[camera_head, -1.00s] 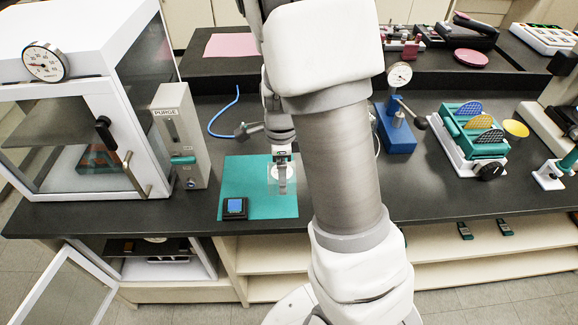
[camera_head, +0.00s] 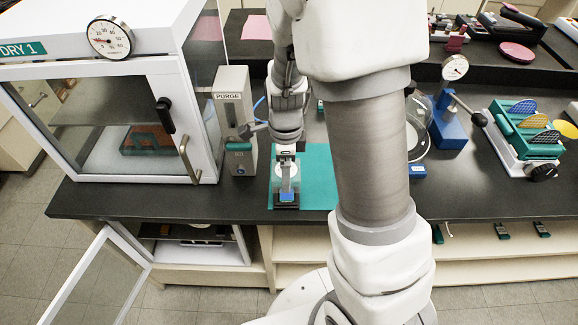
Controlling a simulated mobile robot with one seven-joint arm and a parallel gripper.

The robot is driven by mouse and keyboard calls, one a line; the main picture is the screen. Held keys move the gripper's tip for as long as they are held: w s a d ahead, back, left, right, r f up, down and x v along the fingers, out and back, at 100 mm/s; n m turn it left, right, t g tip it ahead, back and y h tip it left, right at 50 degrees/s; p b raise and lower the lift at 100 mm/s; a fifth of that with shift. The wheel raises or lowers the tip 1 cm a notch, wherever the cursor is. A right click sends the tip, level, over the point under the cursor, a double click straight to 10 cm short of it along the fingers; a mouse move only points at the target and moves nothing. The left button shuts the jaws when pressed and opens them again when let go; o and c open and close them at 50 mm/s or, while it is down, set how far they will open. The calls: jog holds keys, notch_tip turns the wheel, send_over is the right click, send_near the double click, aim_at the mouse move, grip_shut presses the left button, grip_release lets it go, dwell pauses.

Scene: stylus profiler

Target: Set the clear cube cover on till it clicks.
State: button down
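A small black base with a blue square top (camera_head: 286,197) sits on the teal mat (camera_head: 318,178) near the bench's front edge. My gripper (camera_head: 286,184) points down directly over this base. It appears shut on the clear cube cover (camera_head: 287,172), a faint see-through box around the fingers. The cover seems to be at or just above the base. I cannot tell whether they touch, and the fingers partly hide both.
A white dry cabinet (camera_head: 110,125) and a grey PURGE box (camera_head: 236,120) stand close on the left. A dial gauge stand (camera_head: 449,118) and a teal rack (camera_head: 528,135) stand right. My arm hides the bench's middle.

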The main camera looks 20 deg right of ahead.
jog(key=shift+r, duration=0.1)
dwell(0.4)
jog(key=shift+f+b, duration=1.65)
jog(key=shift+f, duration=0.95)
jog(key=shift+f, duration=0.3)
jog(key=shift+f+b, duration=0.4)
jog(key=shift+f, duration=0.05)
jog(key=shift+f, duration=0.2)
grip_release()
jog(key=shift+r, duration=0.1)
